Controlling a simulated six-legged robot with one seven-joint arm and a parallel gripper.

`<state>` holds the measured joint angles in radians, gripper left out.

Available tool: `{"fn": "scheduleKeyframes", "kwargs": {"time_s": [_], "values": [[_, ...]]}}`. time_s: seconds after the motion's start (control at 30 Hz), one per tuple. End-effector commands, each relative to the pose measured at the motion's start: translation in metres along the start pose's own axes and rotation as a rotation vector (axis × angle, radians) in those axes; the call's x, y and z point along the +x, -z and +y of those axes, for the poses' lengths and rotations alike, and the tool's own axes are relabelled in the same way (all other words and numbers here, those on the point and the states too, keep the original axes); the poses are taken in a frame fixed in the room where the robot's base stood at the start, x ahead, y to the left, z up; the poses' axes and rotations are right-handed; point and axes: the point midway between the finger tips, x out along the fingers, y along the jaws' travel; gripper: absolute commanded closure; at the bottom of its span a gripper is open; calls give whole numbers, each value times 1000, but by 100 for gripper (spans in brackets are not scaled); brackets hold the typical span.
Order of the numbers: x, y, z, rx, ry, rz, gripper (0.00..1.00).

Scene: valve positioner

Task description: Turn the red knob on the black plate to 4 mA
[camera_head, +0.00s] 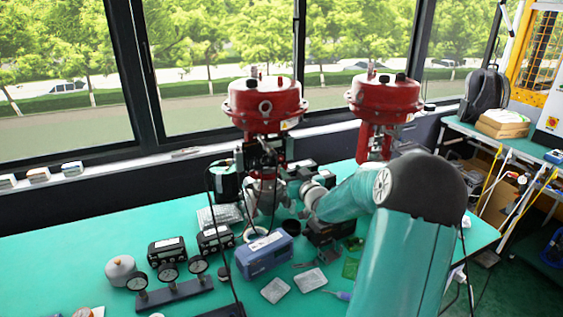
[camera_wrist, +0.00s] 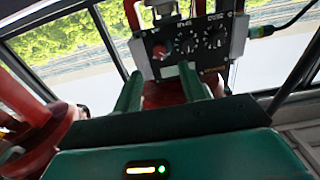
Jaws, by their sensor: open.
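The black plate (camera_wrist: 172,63) shows at the top of the wrist view, in a pale frame, with several knobs and white markings. The red knob (camera_wrist: 187,46) sits on the left-middle part of the plate. Its pointer setting is too small to read. My gripper (camera_wrist: 162,86) is open, its two green fingers spread below the plate and pointing toward it. The fingers look empty, and the left one reaches up near the plate's lower left edge. I cannot tell whether either touches the plate. In the head view the plate and fingertips cannot be made out clearly.
Two red valve actuators (camera_head: 267,105) (camera_head: 383,98) stand by the windows. A blue box (camera_head: 265,254), gauges on a dark stand (camera_head: 172,290) and small black boxes crowd the green table (camera_head: 60,260). A green-tipped cable (camera_wrist: 262,30) leaves the plate's right side.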

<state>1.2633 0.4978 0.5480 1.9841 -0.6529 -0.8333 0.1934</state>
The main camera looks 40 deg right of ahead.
Motion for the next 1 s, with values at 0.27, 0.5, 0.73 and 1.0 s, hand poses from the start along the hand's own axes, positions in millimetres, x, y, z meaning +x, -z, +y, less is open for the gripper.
{"fn": "scheduleKeyframes", "kwargs": {"time_s": [0.27,0.5,0.73,1.0], "values": [[56,0,-1,1,3,1,58],[80,0,-2,1,4,0,58],[81,0,-2,-1,3,0,58],[81,0,-2,-1,3,0,100]]}}
